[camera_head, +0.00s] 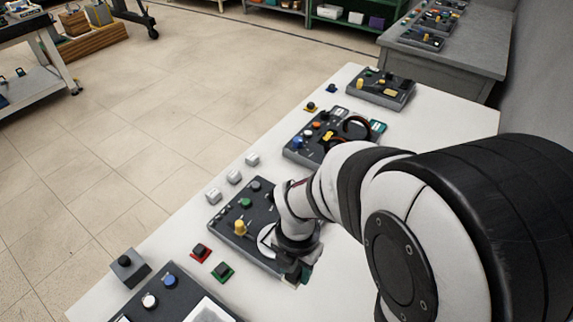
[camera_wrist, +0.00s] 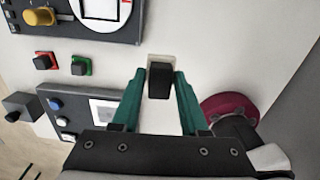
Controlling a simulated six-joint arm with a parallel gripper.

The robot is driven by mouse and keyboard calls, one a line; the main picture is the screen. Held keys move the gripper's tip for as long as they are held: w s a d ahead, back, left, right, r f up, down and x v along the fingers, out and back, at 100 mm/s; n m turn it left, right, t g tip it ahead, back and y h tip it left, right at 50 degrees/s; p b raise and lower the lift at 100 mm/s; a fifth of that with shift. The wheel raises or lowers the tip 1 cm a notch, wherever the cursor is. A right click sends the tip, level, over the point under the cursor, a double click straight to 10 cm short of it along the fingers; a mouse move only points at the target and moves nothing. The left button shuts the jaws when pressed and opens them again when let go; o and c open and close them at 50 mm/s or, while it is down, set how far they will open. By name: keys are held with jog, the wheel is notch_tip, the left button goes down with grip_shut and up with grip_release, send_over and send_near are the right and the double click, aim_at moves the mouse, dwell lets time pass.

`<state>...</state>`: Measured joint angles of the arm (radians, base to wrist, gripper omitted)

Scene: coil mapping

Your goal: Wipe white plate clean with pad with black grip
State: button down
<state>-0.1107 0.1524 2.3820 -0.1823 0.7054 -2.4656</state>
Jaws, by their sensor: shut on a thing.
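The pad, a pale block with a black grip (camera_wrist: 160,80), is between the green fingers of my gripper (camera_wrist: 160,76). The fingers are shut on the black grip. In the head view my gripper (camera_head: 292,262) is over the right end of the middle dark panel, and the pad is mostly hidden. The white plate (camera_head: 208,312) lies on the nearest dark panel, cut off by the bottom edge. In the wrist view the plate (camera_wrist: 103,108) shows faint grey marks, left of the pad, partly covered by my left finger. The pad is apart from the plate.
The middle panel (camera_head: 228,222) carries a yellow knob (camera_head: 240,228) and a round white dial. A maroon disc (camera_wrist: 222,104) is right of my gripper. Bare white table (camera_wrist: 245,50) shows right of the pad.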

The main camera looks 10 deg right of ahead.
aim_at(193, 317)
jog(key=s+a+n, duration=0.3)
jog(key=a+n, duration=0.1)
jog(key=a, duration=0.4)
jog(key=s+a+n, duration=0.4)
jog(key=a, duration=0.5)
jog(key=shift+w+d+f, duration=0.1)
jog(key=shift+w+f, duration=0.05)
jog(key=shift+f, duration=3.7)
jog(key=shift+w+a+f, duration=0.1)
jog(key=shift+w+a, duration=0.7)
jog(key=shift+w, duration=0.05)
jog(key=shift+w+a, duration=1.6)
jog(key=shift+s+d, duration=2.4)
jog(key=shift+s, duration=0.1)
jog(key=shift+w+a, duration=0.15)
jog(key=shift+a, duration=0.5)
jog(key=shift+w+a, duration=2.1)
jog(key=shift+s+d, duration=2.45)
notch_tip(193, 317, up, 8)
